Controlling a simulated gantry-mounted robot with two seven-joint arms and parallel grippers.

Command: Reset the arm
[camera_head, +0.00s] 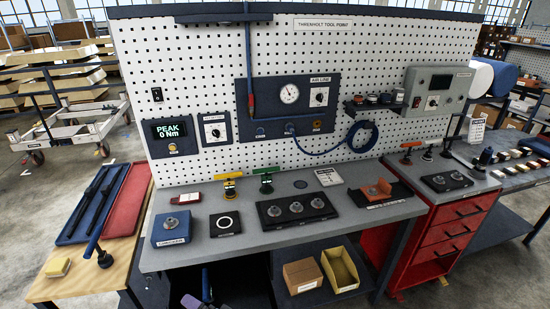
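Neither of my grippers shows in the head view, and I cannot make out any part of my arms. The view takes in a grey workbench (280,236) in front of a white pegboard (210,75). Whether the arms are raised, lowered or folded cannot be seen.
A wooden side table at left bears a blue tray (72,238) with dark rods and a red tray (128,200). A blue box (171,228) and a black block with several round fittings (297,209) sit on the bench. A red drawer cabinet (455,232) stands at right.

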